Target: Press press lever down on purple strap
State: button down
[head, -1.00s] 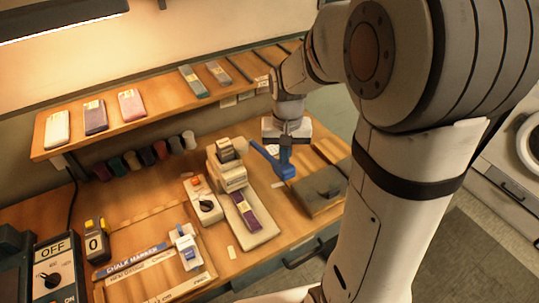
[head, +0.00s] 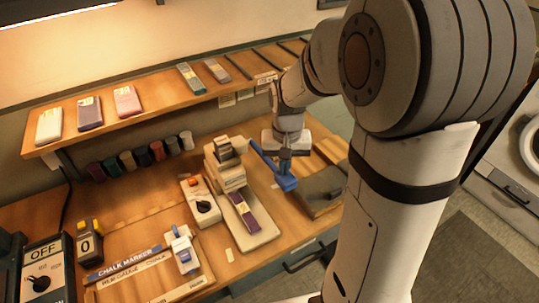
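The purple strap (head: 242,212) lies on the pale base (head: 262,232) of a cream press (head: 225,165) on the wooden bench. The press lever (head: 265,163) is blue and slopes down to the right from the press head to a wider blue end. My gripper (head: 287,158) points down over that blue end, right of the press. Its fingertips are small and overlap the lever in this view, so I cannot tell their opening or whether they touch it.
A control box (head: 203,203) with an orange button and black knob stands left of the press. A dark block (head: 323,190) lies right of the lever. A shelf (head: 150,118) with several straps runs behind. A chalk marker tray (head: 150,275) sits at front left.

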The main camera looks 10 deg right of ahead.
jog(key=shift+f+b, duration=1.6)
jog(key=shift+f, duration=0.65)
notch_tip(320, 180, up, 15)
jog(key=p, duration=1.1)
jog(key=shift+r+p, duration=0.15)
jog(key=shift+p, duration=0.15)
jog(key=shift+r, duration=0.1)
jog(key=s+r+n+t+b, duration=0.1)
jog(key=s+r, duration=0.4)
jog(key=s, duration=0.9)
jog(key=shift+s+r+n+t, duration=0.3)
jog(key=shift+n+t, duration=0.5)
jog(key=shift+t, duration=0.4)
